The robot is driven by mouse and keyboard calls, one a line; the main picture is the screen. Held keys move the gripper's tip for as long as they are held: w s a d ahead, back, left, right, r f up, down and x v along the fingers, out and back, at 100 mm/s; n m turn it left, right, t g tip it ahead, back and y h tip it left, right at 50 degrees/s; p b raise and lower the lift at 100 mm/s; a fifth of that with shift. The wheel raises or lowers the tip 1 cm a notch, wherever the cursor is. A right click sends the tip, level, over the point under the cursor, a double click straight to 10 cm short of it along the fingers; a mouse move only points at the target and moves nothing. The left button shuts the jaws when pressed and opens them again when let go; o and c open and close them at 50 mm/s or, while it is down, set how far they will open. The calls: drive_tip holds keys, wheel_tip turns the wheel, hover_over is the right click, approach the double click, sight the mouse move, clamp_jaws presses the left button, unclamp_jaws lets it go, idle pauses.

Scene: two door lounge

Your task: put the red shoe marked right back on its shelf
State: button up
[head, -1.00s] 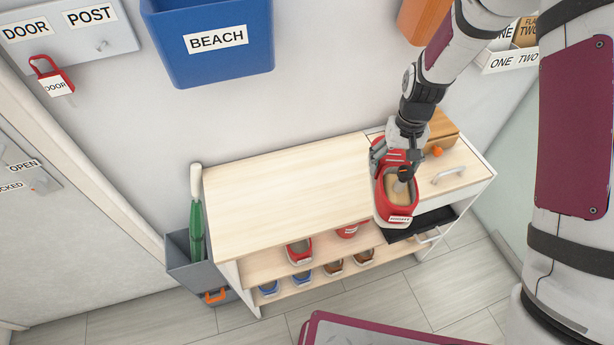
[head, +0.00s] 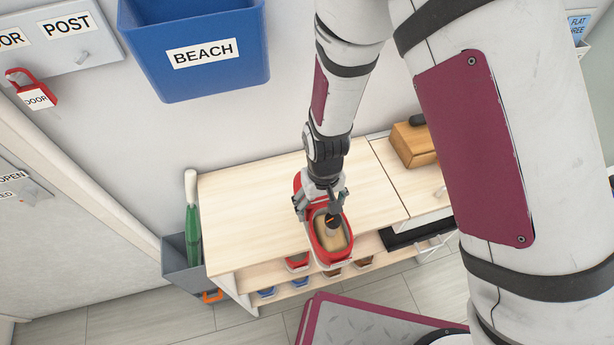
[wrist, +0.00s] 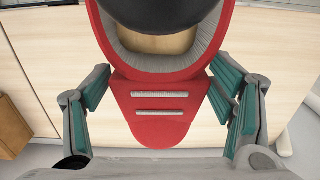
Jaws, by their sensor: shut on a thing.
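My gripper (head: 322,197) is shut on a red shoe (head: 344,259) with a pale sole rim and tan inside. The shoe is held up, appearing over the front edge of the bench top. In the wrist view the red shoe (wrist: 160,127) shows two grey bars between my green-padded fingers (wrist: 160,103). Its marking cannot be read now. Below the bench top, the upper shelf (head: 250,277) holds a red shoe (head: 297,262). My arm and the held shoe hide part of that shelf.
Blue shoes (head: 266,292) and brown shoes stand on the lower shelf. An open black drawer (head: 402,238) is at the right. The bench top (head: 245,205) is mostly clear. A wooden box (head: 414,144) stands at its back right. A grey bin (head: 182,264) with a green umbrella is at the left.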

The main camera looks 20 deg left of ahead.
drive_tip(key=w+a+b, duration=0.1)
drive_tip(key=w+a, duration=0.1)
drive_tip(key=w, duration=0.1)
drive_tip(key=w+a+b, duration=0.2)
drive_tip(key=w, duration=0.1)
drive_tip(key=w+a+f+b, duration=0.1)
drive_tip(key=w+a+b, duration=0.1)
drive_tip(key=w, duration=0.1)
drive_tip(key=shift+w, duration=0.4)
drive_tip(key=shift+f+b, duration=1.15)
drive_tip(key=shift+f, duration=0.6)
drive_tip(key=shift+f, duration=0.1)
drive_tip(key=o, duration=1.4)
wheel_tip(320, 180, up, 12)
drive_tip(key=shift+s+r, duration=0.1)
